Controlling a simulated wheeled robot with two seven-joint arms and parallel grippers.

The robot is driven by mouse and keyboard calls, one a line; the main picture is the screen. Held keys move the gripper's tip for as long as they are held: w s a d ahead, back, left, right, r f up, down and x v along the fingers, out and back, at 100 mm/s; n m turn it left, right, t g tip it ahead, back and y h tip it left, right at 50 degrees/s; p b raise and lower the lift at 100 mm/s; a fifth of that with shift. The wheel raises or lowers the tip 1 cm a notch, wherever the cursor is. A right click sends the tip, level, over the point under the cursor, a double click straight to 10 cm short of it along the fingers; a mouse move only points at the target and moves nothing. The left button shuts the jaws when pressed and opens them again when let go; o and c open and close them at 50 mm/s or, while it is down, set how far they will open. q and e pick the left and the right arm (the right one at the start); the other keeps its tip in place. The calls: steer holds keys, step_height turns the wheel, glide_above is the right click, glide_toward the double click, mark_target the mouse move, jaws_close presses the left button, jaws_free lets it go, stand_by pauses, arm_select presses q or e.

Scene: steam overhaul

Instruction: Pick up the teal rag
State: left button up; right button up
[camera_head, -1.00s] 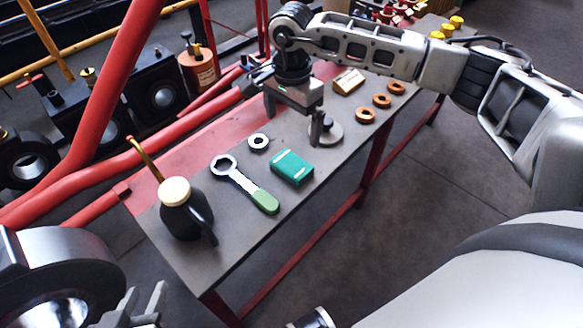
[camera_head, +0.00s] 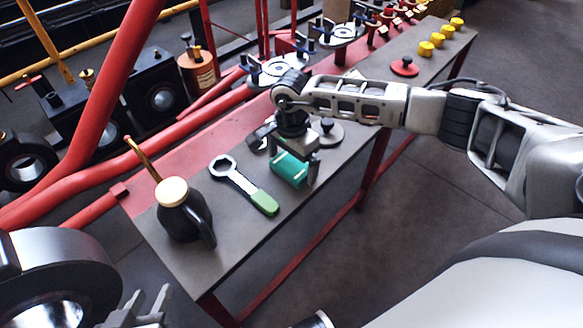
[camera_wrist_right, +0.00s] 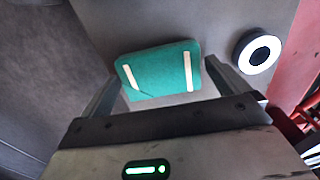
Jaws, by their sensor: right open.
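The teal rag (camera_head: 289,171) is a folded block with pale stripes lying on the grey bench top. In the right wrist view the rag (camera_wrist_right: 160,72) lies between the two finger tips. My right gripper (camera_head: 292,172) is just above the rag and partly covers it in the head view. It also shows in the right wrist view (camera_wrist_right: 160,82), open, with one finger on each side of the rag; I cannot tell whether they touch it. My left gripper (camera_head: 146,303) shows at the lower left, off the bench, with its two fingers apart and nothing between them.
A round grey base (camera_head: 330,132) is behind my right gripper. Yellow pieces (camera_head: 438,40) stand at the far end.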

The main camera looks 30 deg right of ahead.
mark_target(291, 165)
steer(key=c, duration=0.8)
arm_select(q)
steer(key=shift+r, duration=0.1)
arm_select(e)
steer(key=shift+r, duration=0.1)
steer(key=shift+r, duration=0.65)
step_height(291, 165, up, 2)
steer(key=shift+s+a+r+p, duration=0.15)
steer(key=shift+r+p, duration=0.1)
steer(key=shift+p, duration=0.15)
arm_select(q)
steer(key=r, duration=0.2)
steer(key=a+r+t+p, duration=0.1)
steer(key=shift+s+r, duration=0.3)
arm_select(e)
steer(key=s+a+r, duration=0.4)
steer(key=a, duration=0.1)
steer(key=s+a+r, duration=0.4)
steer(key=s+r, duration=0.1)
steer(key=shift+s+a+r, duration=0.1)
steer(key=shift+s+a, duration=0.15)
steer(key=shift+a, duration=0.15)
